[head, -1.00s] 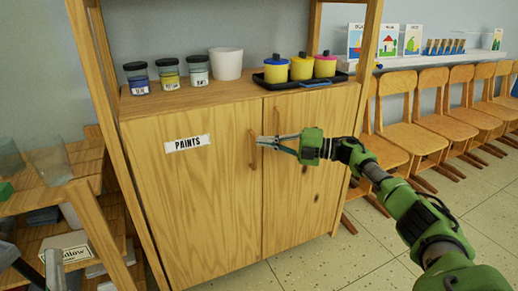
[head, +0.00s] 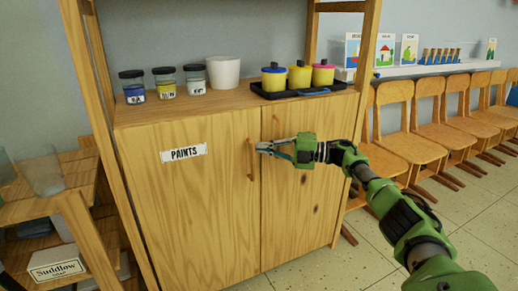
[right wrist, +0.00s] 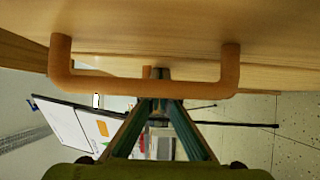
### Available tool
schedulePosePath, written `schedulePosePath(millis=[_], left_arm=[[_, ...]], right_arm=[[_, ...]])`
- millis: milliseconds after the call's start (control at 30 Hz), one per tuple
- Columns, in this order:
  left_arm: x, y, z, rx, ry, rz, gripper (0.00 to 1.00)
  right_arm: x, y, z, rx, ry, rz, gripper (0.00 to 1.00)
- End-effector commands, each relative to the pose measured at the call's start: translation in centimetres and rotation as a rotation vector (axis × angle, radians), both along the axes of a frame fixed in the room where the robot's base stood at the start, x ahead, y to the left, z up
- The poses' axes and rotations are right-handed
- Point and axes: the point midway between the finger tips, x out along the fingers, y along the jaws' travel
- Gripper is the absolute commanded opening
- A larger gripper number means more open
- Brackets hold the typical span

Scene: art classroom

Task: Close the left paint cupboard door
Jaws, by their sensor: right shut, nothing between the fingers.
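The left cupboard door (head: 190,215) is pale wood with a PAINTS label. In the head view it looks about flush with the right door (head: 300,205), with only a thin dark seam between them. Its bar handle (head: 251,160) is upright near the seam. The handle also shows large in the right wrist view (right wrist: 150,88). My right gripper (head: 262,148) is shut and empty, its tips just right of the handle near the seam. In the right wrist view the fingertips (right wrist: 160,76) overlap the handle bar; I cannot tell whether they touch. My left gripper is not in view.
Paint jars (head: 165,82), a white cup (head: 223,72) and a black tray (head: 300,93) with lidded pots stand on the cupboard top. A wooden shelf (head: 45,205) is close on the left. Chairs (head: 400,150) line the right wall. Floor at right is clear.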

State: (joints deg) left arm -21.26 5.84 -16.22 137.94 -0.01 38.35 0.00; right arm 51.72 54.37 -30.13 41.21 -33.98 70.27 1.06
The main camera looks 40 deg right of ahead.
Motion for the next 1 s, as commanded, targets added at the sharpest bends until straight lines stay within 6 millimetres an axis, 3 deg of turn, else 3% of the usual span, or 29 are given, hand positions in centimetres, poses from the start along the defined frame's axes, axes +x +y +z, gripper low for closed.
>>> schedulePosePath(millis=[267, 700, 1000], left_arm=[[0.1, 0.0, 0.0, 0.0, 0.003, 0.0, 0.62], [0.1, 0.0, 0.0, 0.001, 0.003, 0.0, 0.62], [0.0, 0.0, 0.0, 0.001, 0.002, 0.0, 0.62]], right_arm=[[-1.0, -1.1, 0.1, 0.001, -0.001, -0.002, 0.0], [-6.9, -7.2, -0.1, 0.001, 0.002, -0.002, 0.0], [-8.3, -8.5, -0.1, 0.0, 0.0, 0.001, 0.0]])
